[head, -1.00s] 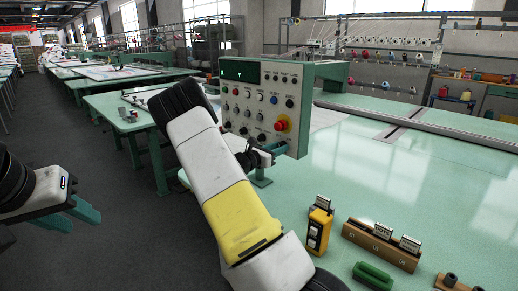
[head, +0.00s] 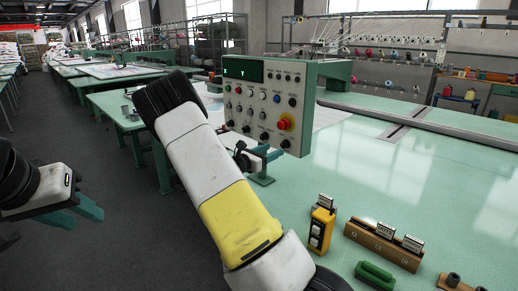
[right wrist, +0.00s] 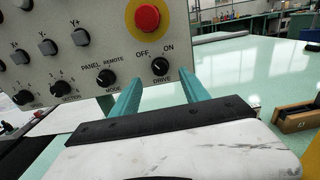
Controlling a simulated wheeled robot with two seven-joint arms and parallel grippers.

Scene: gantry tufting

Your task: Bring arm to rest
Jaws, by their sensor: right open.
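The grey control panel (head: 265,105) stands at the near left corner of the green table, with knobs, buttons and a red emergency stop (head: 284,123). My right gripper (head: 262,156) is at the panel's lower front, partly hidden by my own forearm. In the right wrist view its teal fingers (right wrist: 161,82) are apart with nothing between them. The black DRIVE knob (right wrist: 160,66) shows between and beyond the fingertips; contact cannot be told. My left gripper (head: 82,211) hangs over the dark floor at the left, fingers apart and empty.
On the green table (head: 400,175) are a yellow handheld box (head: 320,229), a wooden block (head: 384,244) with metal-topped pieces, and a green block (head: 374,275). A thread rack (head: 385,60) stands behind. The aisle at left is clear.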

